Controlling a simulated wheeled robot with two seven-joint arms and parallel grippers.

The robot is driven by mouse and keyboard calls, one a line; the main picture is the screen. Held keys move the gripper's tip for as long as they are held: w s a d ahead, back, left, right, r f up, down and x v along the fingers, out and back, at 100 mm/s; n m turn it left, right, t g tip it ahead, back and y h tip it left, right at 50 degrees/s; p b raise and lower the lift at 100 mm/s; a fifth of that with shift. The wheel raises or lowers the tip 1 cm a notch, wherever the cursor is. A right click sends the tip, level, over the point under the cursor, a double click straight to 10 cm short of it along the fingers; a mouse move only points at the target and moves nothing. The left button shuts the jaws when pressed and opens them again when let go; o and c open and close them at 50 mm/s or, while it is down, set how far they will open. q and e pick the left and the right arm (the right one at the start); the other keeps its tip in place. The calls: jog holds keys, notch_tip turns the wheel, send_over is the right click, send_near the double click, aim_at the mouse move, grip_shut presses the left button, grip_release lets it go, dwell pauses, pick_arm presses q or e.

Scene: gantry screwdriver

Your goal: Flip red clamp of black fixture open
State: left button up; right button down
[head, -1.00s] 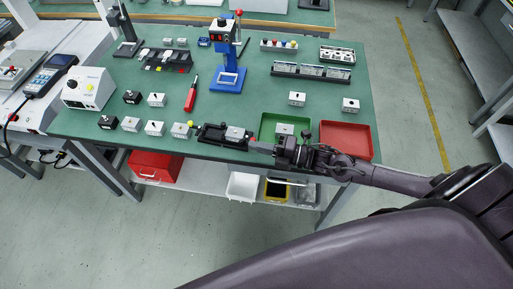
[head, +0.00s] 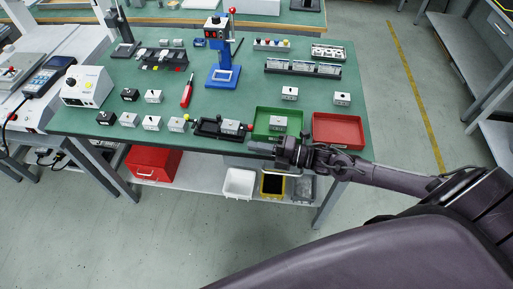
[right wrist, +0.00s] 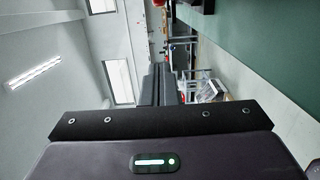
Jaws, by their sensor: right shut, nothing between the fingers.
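The black fixture (head: 208,132) lies near the front edge of the green table in the head view, with a grey block (head: 230,127) in it. A small red knob (head: 249,127) shows at its right end, and a yellow ball (head: 193,126) at its left end. The picture is too small to tell the clamp's exact position. My right gripper (head: 257,147) is shut and empty, in front of the fixture's right end and apart from the red knob. Its fingers (right wrist: 166,85) also show in the right wrist view. My left gripper is not in view.
A green tray (head: 259,125) holding a grey block and a red tray (head: 338,131) stand right of the fixture. Several small blocks stand to its left. A blue press (head: 223,76) with a red knob and a red screwdriver (head: 187,92) are farther back.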

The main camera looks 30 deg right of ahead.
jog(key=d, duration=0.3)
jog(key=d+f+b, duration=0.1)
jog(key=d, duration=0.1)
jog(key=shift+w, duration=0.4)
jog(key=d, duration=0.3)
jog(key=shift+s+d+r+b, duration=0.25)
jog(key=shift+s+d+b, duration=0.1)
jog(key=shift+b, duration=0.05)
jog(key=shift+d, duration=0.6)
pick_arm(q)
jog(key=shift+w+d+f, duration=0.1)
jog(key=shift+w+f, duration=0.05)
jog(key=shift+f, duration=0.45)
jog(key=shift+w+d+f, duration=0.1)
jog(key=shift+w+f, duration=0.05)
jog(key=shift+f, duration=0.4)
pick_arm(e)
jog(key=shift+r, duration=0.1)
